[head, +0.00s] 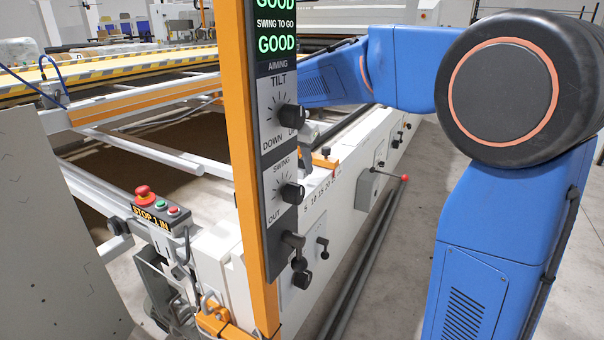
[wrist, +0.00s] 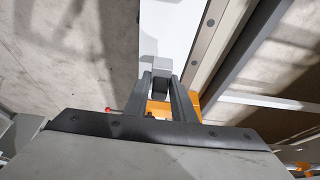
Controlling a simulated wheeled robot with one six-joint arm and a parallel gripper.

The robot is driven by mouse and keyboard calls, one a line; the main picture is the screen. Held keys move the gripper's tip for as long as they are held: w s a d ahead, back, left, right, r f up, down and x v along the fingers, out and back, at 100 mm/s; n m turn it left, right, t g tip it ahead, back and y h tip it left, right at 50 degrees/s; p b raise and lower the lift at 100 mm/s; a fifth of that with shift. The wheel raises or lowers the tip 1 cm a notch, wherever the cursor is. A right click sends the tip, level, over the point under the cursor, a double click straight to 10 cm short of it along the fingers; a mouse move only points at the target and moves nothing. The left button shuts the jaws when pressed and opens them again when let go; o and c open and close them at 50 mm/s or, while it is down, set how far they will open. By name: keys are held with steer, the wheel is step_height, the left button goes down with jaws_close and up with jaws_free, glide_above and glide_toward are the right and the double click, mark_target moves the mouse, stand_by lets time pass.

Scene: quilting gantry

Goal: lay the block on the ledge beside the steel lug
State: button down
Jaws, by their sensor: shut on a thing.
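In the wrist view my gripper (wrist: 160,82) is shut on a small light-grey block (wrist: 157,67), which shows between and just past the fingertips. Behind the block is the white top of the ledge (wrist: 165,32). The block covers part of it, and I cannot tell whether it touches the ledge. In the head view the long white ledge (head: 345,140) runs away beyond the orange post. The post and its panel hide most of my gripper there. I cannot make out the steel lug for sure in either view.
An orange post (head: 240,120) with a dial panel (head: 284,110) stands in front of the ledge. An orange clamp piece (head: 325,161) sits on the ledge, and a red-knobbed lever (head: 404,178) sticks out at its side. A stop-button box (head: 158,210) is at lower left.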

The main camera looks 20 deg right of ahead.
mark_target(301, 168)
steer(key=shift+f, duration=1.45)
steer(key=shift+f, duration=0.1)
steer(key=c, duration=1.5)
jaws_free()
